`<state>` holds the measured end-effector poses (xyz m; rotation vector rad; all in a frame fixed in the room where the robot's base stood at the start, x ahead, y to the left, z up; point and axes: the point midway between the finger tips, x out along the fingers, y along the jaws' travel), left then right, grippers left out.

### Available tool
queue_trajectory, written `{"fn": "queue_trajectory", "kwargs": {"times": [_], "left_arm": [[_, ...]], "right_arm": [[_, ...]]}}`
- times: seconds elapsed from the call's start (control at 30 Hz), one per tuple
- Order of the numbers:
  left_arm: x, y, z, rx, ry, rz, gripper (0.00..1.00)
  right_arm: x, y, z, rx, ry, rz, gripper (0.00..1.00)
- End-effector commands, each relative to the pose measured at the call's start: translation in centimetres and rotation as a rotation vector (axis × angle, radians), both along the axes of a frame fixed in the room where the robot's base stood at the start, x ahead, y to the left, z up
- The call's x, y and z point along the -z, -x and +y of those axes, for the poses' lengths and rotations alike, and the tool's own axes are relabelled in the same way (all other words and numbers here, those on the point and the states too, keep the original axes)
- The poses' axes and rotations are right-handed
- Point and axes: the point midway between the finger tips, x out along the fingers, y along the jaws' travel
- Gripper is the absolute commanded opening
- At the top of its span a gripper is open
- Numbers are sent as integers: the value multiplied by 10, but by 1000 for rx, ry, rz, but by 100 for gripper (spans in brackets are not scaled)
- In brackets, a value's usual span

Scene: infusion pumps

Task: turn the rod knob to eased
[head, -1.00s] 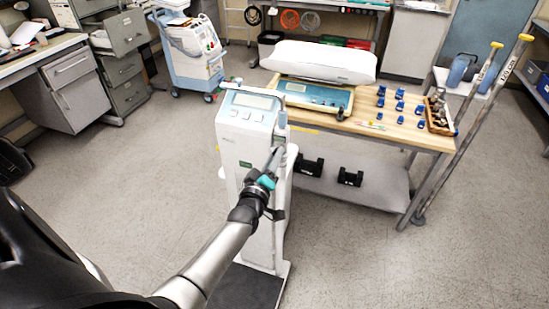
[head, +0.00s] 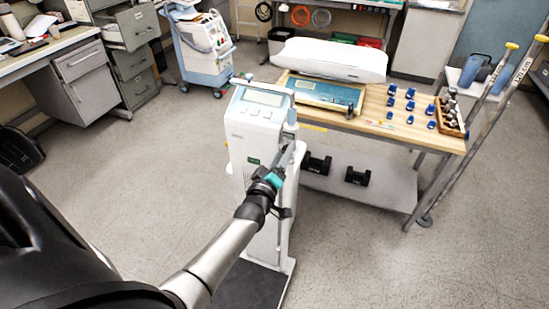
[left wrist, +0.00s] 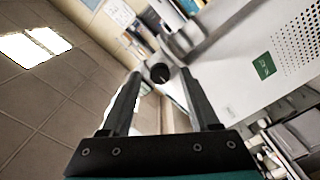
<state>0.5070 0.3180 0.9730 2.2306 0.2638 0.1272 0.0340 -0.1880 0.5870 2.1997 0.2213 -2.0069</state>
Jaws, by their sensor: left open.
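A white column scale (head: 248,140) with a grey display stands in front of the bench; its green label and speaker holes show at the right of the left wrist view (left wrist: 240,75). A round dark knob (left wrist: 160,72) on a light rod fitting shows between and beyond my left fingers in the left wrist view. My left gripper (head: 288,160) is at the right side of the column, partly covering it. Its two fingers (left wrist: 163,88) are apart, one on each side of the knob; I cannot tell whether they touch it. The knob is hidden in the head view. My right gripper is not in view.
A wooden bench (head: 385,150) stands behind the scale, with a baby scale (head: 325,92), several blue parts and a box of metal pieces. Crutches (head: 480,135) lean at its right end. A dark platform (head: 252,288) is at the column's foot.

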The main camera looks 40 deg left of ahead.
Motion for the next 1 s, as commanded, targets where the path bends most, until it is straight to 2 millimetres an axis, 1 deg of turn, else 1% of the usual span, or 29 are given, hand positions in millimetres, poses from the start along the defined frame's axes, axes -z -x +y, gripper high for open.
{"fn": "queue_trajectory", "kwargs": {"times": [0.17,0.7,0.83,1.0], "left_arm": [[0,21,-5,0,2,3,62],[1,115,-27,0,0,4,62],[1,131,-32,0,0,3,62],[0,143,-34,-1,0,1,62]], "right_arm": [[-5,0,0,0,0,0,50],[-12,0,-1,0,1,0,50],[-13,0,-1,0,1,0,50],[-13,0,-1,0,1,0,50]]}}
